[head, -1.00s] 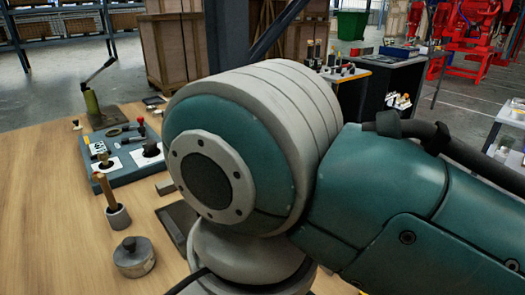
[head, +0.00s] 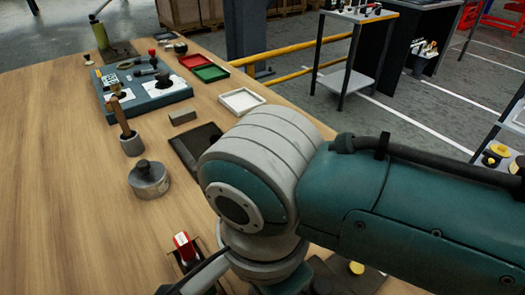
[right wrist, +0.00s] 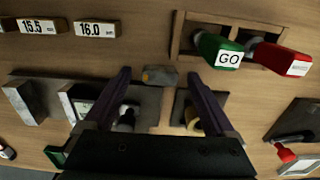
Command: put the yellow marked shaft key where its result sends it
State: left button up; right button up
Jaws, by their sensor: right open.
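The shaft key (right wrist: 165,79), a small grey block with a yellow mark at its left end, lies in the right wrist view between the tips of my right gripper (right wrist: 158,74). The fingers are open, with a gap on each side of the key. I cannot tell how far below the tips it lies. A green GO gauge (right wrist: 218,50) and a red gauge (right wrist: 283,59) sit in a wooden holder (right wrist: 233,18). The red gauge also shows in the head view (head: 183,246). Red (head: 194,61), green (head: 211,74) and white (head: 242,101) trays stand at the table's far right edge. My left gripper is not in view.
Blocks marked 15.5 (right wrist: 40,26) and 16.0 (right wrist: 97,29) lie near the holder. A grey fixture board (head: 150,95), a cup with a wooden handle (head: 131,145), a knobbed metal pot (head: 148,180) and a dark mat (head: 188,150) occupy the table. Its left side is clear.

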grip_shut()
dwell(0.6)
